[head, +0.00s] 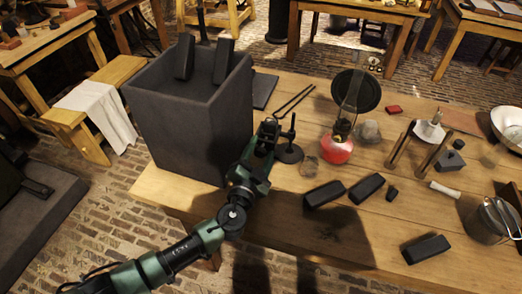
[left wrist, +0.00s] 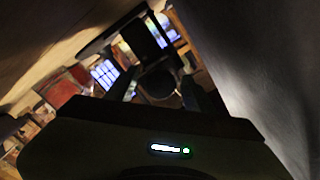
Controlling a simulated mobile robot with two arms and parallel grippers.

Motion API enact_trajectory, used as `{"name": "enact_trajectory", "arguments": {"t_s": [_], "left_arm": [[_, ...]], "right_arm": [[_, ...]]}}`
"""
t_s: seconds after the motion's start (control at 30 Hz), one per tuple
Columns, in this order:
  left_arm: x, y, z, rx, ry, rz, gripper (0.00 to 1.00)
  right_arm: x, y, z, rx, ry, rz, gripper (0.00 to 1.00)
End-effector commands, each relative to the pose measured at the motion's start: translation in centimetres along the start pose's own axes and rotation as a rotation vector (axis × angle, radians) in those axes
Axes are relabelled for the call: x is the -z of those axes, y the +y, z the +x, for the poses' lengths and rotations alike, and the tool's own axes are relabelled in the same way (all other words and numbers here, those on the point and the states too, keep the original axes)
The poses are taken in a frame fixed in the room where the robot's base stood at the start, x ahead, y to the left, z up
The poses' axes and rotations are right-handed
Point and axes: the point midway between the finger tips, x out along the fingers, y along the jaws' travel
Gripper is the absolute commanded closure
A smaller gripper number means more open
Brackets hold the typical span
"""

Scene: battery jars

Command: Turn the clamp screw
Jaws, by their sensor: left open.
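My left gripper (head: 268,126) reaches over the front left of the wooden table, between the large dark grey box and a small black stand (head: 289,152). It is open, and I see nothing between its fingers. The stand has a round base and a thin upright post, just right of the gripper; I cannot tell whether they touch. I cannot make out a clamp screw for certain in either view. The left wrist view is dark and tilted, with a dark rounded shape (left wrist: 158,82) near its middle that I cannot identify. My right gripper is not in view.
The tall grey open box (head: 190,130) stands left of the gripper. A red-based glass lamp (head: 337,150), black blocks (head: 325,194), a wooden-legged stand (head: 428,130) and a metal can (head: 492,222) are to the right. The table's front middle has bare wood.

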Motion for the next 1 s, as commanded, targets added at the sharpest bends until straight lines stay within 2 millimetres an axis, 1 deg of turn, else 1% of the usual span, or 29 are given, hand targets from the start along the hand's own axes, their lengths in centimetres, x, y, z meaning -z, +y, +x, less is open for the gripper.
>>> {"name": "enact_trajectory", "arguments": {"t_s": [0.13,0.17,0.2,0.27,0.3,0.33,0.67,0.87,1.0], "left_arm": [[0.0,0.0,0.0,0.0,0.0,0.0,0.47],[0.0,0.0,0.0,0.0,0.0,0.0,0.55],[0.0,0.0,0.0,0.0,0.0,0.0,0.67],[0.0,0.0,0.0,0.0,0.0,0.0,0.83],[0.0,0.0,0.0,0.0,0.0,0.0,0.94],[0.0,0.0,0.0,0.0,0.0,0.0,1.0],[-0.1,0.1,-0.1,0.0,-0.001,0.034,1.0],[-0.1,0.2,-0.1,0.0,0.001,0.137,1.0],[-0.1,0.2,-0.1,0.001,0.001,0.249,1.0]], "right_arm": [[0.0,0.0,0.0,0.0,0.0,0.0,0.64],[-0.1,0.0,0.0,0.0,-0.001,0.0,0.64],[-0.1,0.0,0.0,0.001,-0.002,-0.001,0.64],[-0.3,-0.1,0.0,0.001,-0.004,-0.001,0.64],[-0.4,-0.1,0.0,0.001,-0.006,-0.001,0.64],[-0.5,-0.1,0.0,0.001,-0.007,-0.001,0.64],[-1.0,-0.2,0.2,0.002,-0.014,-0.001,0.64],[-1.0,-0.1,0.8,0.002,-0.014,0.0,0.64],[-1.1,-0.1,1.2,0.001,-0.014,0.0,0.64]]}}
